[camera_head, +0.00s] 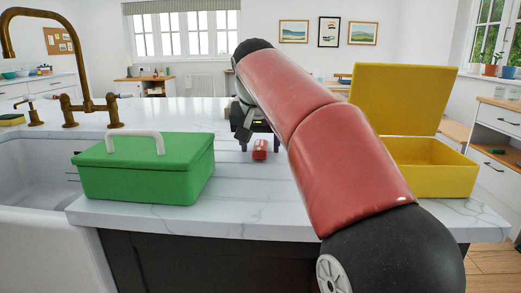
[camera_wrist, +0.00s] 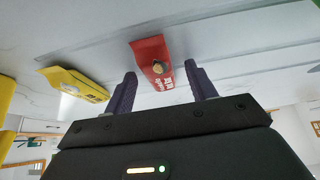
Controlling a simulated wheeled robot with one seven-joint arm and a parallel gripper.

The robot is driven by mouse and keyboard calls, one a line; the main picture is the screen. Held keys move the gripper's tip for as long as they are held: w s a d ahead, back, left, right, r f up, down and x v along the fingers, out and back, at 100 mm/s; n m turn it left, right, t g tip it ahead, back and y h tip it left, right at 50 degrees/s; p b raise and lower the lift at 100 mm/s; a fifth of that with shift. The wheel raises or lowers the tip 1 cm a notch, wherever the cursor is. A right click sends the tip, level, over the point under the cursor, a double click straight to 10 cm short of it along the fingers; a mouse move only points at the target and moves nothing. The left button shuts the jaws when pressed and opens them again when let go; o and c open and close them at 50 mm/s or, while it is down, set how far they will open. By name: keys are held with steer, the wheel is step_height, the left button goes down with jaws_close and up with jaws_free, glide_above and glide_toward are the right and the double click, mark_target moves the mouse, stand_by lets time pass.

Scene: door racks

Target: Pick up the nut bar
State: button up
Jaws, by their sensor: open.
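The nut bar is a small red package (camera_head: 260,152) lying on the white marble counter. In the wrist view the red package (camera_wrist: 148,50) shows a round brown picture and pale lettering. My gripper (camera_head: 259,143) is open, with its dark purple fingers pointing down at the bar. In the wrist view the fingertips (camera_wrist: 161,72) stand on either side of the bar's near end, with gaps visible. I cannot tell how far above the counter they are.
A closed green box (camera_head: 145,168) with a white handle stands left, near the sink (camera_head: 35,165). An open yellow box (camera_head: 440,175) stands right. A small yellow package (camera_wrist: 75,85) lies beside the bar, hidden in the head view.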

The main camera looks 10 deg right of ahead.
mark_target(260, 146)
steer(key=c, duration=1.1)
step_height(260, 146, up, 9)
steer(key=shift+w+f, duration=0.1)
steer(key=shift+w, duration=0.05)
steer(key=shift+r, duration=0.55)
